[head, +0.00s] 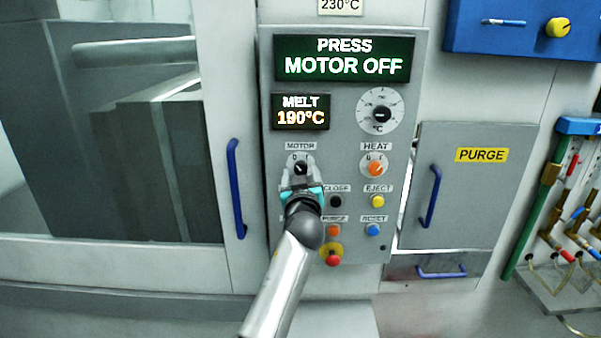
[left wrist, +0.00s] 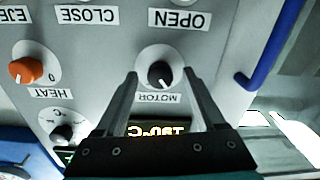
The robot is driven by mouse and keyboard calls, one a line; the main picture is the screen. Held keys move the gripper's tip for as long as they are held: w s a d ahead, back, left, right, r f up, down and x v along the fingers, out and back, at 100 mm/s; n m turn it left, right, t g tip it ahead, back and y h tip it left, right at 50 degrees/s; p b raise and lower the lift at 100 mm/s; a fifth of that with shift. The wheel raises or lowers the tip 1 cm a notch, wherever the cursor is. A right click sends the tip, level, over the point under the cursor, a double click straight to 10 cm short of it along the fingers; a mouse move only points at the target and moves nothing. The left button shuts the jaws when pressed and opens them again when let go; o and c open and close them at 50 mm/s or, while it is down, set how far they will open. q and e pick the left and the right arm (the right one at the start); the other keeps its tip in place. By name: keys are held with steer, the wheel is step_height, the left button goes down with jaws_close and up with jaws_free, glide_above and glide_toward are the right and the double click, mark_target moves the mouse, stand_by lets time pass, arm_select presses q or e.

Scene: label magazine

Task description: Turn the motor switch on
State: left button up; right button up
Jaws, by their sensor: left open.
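The motor switch (head: 301,167) is a black rotary knob on a white round plate, under the MOTOR label on the grey control panel (head: 345,205). The display (head: 343,58) reads "PRESS MOTOR OFF". My left gripper (head: 300,180) is at the knob, open. In the upside-down left wrist view, the knob (left wrist: 160,75) shows between the tips of the left gripper (left wrist: 159,76), with a gap on each side. I cannot tell whether the fingers reach over the knob. Its exact pointer setting is too small to read. My right gripper is not in view.
The orange HEAT knob (head: 375,168) sits right of the motor switch. Below are a black CLOSE button (head: 336,201), a yellow EJECT button (head: 377,201) and a red stop button (head: 332,259). A blue door handle (head: 236,188) stands out to the left.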

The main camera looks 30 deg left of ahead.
arm_select(q)
steer(key=shift+c, duration=0.3)
jaws_close()
steer(key=shift+m, duration=0.3)
steer(key=m, duration=0.2)
steer(key=shift+r+m, duration=0.1)
steer(key=shift+m, duration=0.3)
steer(key=m+p, duration=0.1)
steer(key=m, duration=0.2)
steer(key=shift+m, duration=0.3)
steer(key=m+p, duration=0.2)
steer(key=m, duration=0.5)
steer(key=shift+s+a+t, duration=0.1)
steer(key=shift+t, duration=0.2)
